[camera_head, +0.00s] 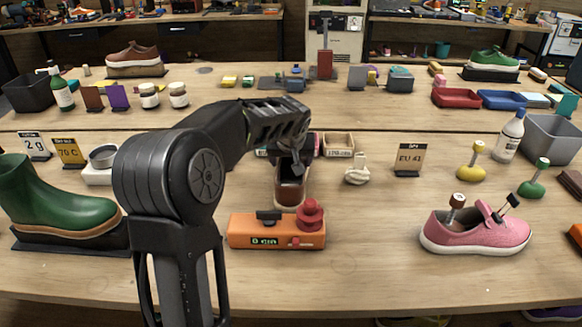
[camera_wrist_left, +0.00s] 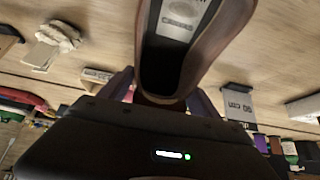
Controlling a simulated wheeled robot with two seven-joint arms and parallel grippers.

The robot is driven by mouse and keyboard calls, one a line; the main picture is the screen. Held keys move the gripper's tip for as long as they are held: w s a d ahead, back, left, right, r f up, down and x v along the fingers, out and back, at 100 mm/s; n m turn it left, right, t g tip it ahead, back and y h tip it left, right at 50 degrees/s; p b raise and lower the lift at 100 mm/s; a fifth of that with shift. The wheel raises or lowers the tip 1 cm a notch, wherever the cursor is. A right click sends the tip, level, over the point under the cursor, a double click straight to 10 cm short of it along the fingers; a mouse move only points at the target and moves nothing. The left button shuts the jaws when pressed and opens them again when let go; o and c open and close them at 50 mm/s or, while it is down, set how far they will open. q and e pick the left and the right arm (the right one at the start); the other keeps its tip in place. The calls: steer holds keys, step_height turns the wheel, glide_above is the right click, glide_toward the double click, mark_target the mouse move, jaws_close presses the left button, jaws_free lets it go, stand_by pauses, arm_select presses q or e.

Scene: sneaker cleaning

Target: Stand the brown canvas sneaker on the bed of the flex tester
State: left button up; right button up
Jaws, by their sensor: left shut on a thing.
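The brown canvas sneaker (camera_head: 291,190) is in my left gripper (camera_head: 296,158), its opening and grey insole showing in the left wrist view (camera_wrist_left: 160,75). The gripper fingers sit on either side of its heel end. The arm and gripper hide part of the sneaker in the head view, and whether it touches the table is hard to tell. An orange device (camera_head: 243,229) with a small display, a black block and a red knob, which seems to be the flex tester, stands just in front of the sneaker. My right gripper is not in view.
A green boot (camera_head: 60,205) on a black stand is at the left. A pink sneaker (camera_head: 475,238) stands at the right. A crumpled cloth (camera_head: 357,170) and an EU 43 sign (camera_head: 410,158) are behind. Bare table lies between the device and the pink sneaker.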

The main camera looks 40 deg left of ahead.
mark_target(291, 172)
arm_select(q)
steer(key=shift+s+d+f, duration=0.1)
steer(key=shift+s+f, duration=0.1)
steer(key=shift+f, duration=0.4)
steer(key=shift+s+d+f, duration=0.1)
steer(key=shift+s+f, duration=0.05)
steer(key=shift+f, duration=0.45)
steer(key=shift+c, duration=0.3)
steer(key=o, duration=1.6)
steer(key=shift+f, duration=0.1)
steer(key=shift+o, duration=0.7)
steer(key=shift+w+a+f, duration=0.15)
steer(key=shift+w+f, duration=0.05)
steer(key=shift+o, duration=1.4)
steer(key=shift+r, duration=0.15)
steer(key=shift+w+r, duration=0.1)
steer(key=shift+r, duration=0.45)
steer(key=v, duration=1.1)
steer(key=shift+s+b, duration=0.2)
steer(key=shift+b, duration=0.15)
